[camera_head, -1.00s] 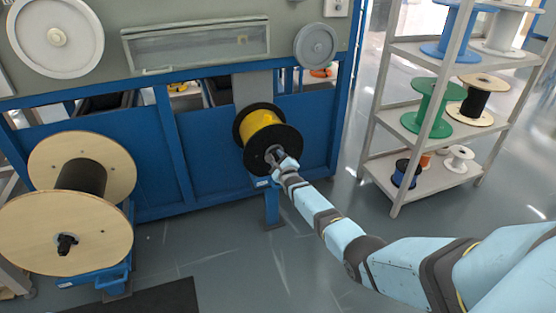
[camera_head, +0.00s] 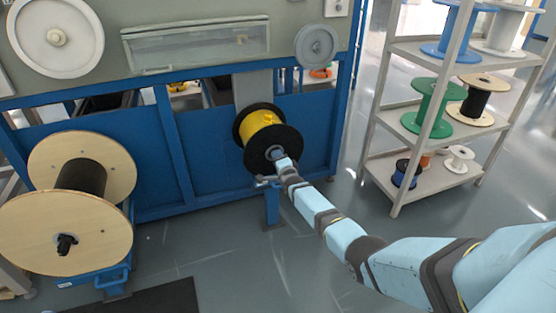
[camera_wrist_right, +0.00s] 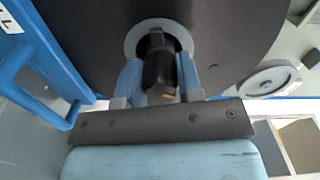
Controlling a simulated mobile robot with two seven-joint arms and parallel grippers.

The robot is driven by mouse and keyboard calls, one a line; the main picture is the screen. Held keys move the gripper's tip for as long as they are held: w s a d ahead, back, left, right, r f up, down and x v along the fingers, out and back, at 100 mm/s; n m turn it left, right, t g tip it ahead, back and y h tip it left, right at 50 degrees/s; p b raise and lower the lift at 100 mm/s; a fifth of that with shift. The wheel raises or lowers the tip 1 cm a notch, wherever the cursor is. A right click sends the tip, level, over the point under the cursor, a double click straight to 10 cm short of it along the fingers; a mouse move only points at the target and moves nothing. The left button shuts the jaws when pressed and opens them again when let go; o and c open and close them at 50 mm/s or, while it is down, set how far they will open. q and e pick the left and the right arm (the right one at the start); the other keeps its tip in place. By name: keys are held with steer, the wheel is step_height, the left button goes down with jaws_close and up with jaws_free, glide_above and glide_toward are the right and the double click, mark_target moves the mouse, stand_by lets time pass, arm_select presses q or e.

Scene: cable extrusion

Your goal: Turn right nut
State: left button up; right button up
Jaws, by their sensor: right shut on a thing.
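The right spool (camera_head: 288,136) has black flanges and yellow cable, and it hangs on the blue machine frame. Its black flange (camera_wrist_right: 90,45) fills the upper part of the right wrist view. The dark right nut (camera_wrist_right: 158,72) sticks out of a round grey hub at the flange centre. My right gripper (camera_head: 277,155) is at the centre of the near flange. In the right wrist view its two blue-grey fingers (camera_wrist_right: 159,78) are shut on the nut, one on each side. In the head view the nut is hidden by the gripper. My left gripper is in neither view.
A large wooden spool (camera_head: 110,215) with black cable stands on a blue stand at the left. A grey shelf (camera_head: 430,183) with several spools stands at the right. Blue machine posts and rails surround the black spool.

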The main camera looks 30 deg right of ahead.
steer(key=n, duration=0.6)
steer(key=shift+n, duration=0.3)
steer(key=n, duration=0.6)
steer(key=shift+f, duration=0.1)
steer(key=n, duration=0.6)
steer(key=shift+n, duration=0.3)
steer(key=n+b, duration=0.1)
steer(key=n, duration=0.4)
steer(key=shift+d+n, duration=0.1)
steer(key=shift+n, duration=0.2)
steer(key=n+b, duration=0.1)
steer(key=n, duration=0.2)
steer(key=shift+n, duration=0.3)
steer(key=n, duration=1.1)
steer(key=shift+n, duration=0.3)
steer(key=n, duration=0.4)
steer(key=shift+n, duration=0.3)
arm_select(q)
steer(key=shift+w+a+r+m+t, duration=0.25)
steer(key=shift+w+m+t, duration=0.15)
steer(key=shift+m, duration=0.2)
arm_select(e)
steer(key=shift+n, duration=1.8)
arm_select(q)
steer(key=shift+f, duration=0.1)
